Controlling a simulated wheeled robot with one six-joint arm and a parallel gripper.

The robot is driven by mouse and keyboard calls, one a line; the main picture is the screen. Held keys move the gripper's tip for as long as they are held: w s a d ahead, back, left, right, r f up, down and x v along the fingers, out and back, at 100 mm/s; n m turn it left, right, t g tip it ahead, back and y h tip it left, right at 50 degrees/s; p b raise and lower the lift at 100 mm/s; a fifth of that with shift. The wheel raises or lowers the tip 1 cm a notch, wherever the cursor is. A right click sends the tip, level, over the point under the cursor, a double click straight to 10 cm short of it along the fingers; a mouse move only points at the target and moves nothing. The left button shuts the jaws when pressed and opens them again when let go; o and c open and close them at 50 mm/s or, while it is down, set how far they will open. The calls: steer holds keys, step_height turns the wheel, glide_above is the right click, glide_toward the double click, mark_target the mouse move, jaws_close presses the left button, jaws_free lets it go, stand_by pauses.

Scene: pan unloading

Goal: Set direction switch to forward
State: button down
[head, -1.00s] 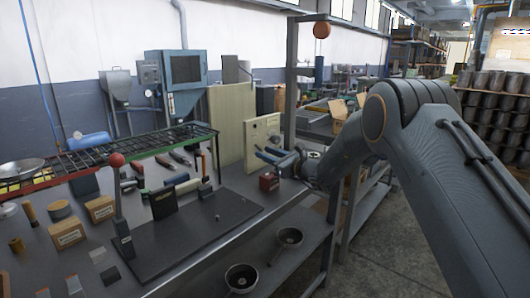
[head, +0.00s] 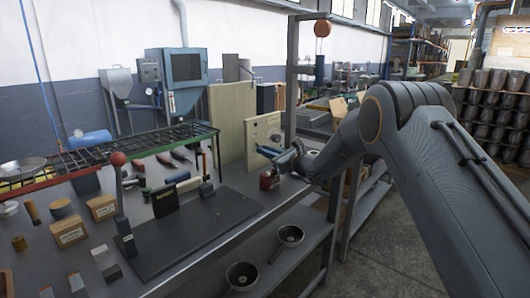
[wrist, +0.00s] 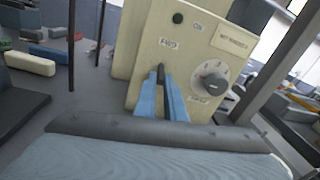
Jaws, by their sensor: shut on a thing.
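The cream control panel (wrist: 190,60) stands upright on the bench, and it also shows in the head view (head: 259,128). The direction switch (wrist: 161,72) is a small black lever on its face, just below a small label that seems to read FWD. My gripper (wrist: 163,84) has its blue fingers closed around the lever, and they hide its lower part. The lever looks about upright in the wrist view; I cannot tell its exact setting. In the head view my gripper (head: 268,152) is in front of the panel, and the lever is hidden.
A round knob (wrist: 211,84) sits right of the switch, and a black button (wrist: 178,18) above it. A red box (head: 269,180) stands on the bench below my gripper. A dark plate (head: 195,232) and a red-topped post (head: 118,160) are to the left.

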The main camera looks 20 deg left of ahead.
steer(key=r+g+h+p, duration=0.1)
steer(key=h+p, duration=0.1)
steer(key=h, duration=0.1)
steer(key=r+g+h+p, duration=0.1)
steer(key=r+h+p, duration=0.1)
steer(key=h, duration=0.1)
steer(key=r+g+h+p, duration=0.1)
steer(key=g+h+p, duration=0.1)
steer(key=h+p, duration=0.1)
steer(key=shift+w+a+r+n, duration=0.25)
steer(key=shift+a+n, duration=0.05)
steer(key=shift+n, duration=0.1)
stand_by(0.4)
steer(key=shift+a+r+h+b, duration=0.1)
steer(key=shift+r+h+b, duration=0.15)
steer(key=shift+b, duration=0.8)
steer(key=shift+r+g, duration=0.15)
steer(key=shift+g, duration=0.15)
steer(key=c, duration=1.8)
jaws_free()
steer(key=shift+c, duration=0.2)
steer(key=b+v, duration=0.2)
steer(key=v, duration=0.5)
steer(key=shift+r, duration=0.3)
